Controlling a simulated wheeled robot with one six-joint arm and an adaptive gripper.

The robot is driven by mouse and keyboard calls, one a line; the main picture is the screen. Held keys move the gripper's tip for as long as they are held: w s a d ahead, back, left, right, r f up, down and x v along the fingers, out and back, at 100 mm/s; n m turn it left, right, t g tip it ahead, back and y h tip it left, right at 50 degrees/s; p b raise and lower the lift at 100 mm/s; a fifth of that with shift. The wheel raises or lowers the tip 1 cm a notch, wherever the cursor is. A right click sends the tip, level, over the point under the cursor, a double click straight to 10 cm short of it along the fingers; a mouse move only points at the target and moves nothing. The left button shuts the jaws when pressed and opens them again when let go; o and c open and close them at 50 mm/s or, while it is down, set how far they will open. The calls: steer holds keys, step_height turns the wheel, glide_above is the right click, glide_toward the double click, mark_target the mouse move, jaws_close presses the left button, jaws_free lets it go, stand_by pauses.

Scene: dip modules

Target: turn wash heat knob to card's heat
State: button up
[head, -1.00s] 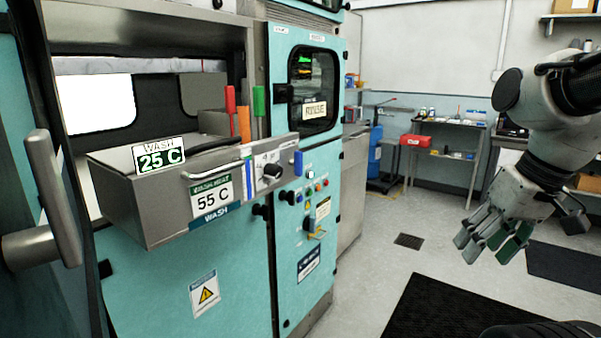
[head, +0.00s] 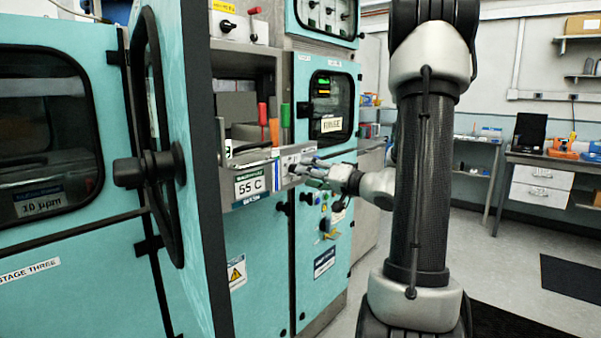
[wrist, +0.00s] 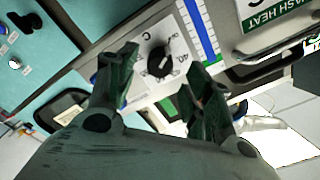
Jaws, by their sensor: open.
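The wash heat knob (wrist: 159,61) is a black dial with a pale pointer line on a white scale plate, seen between my fingers in the wrist view. My gripper (wrist: 158,82) is open, with one finger on each side of the knob and nothing held. I cannot tell whether the fingers touch it. In the head view my gripper (head: 312,172) is at the drawer front and hides most of the knob. The heat card (head: 250,183) reads 55 C under a green band. Its green WASH HEAT label (wrist: 264,16) also shows in the wrist view.
A dark-framed teal door (head: 160,150) stands open at the left. A drawer handle (wrist: 275,62) and a blue strip (wrist: 197,30) lie close to my fingers. A teal panel with small controls (head: 322,200) is below the drawer.

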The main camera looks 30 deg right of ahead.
steer(key=x, duration=0.3)
steer(key=shift+w+a, duration=0.1)
steer(key=shift+w, duration=0.2)
steer(key=shift+c, duration=0.4)
steer(key=c, duration=0.9)
steer(key=shift+c, duration=0.2)
steer(key=shift+m, duration=0.3)
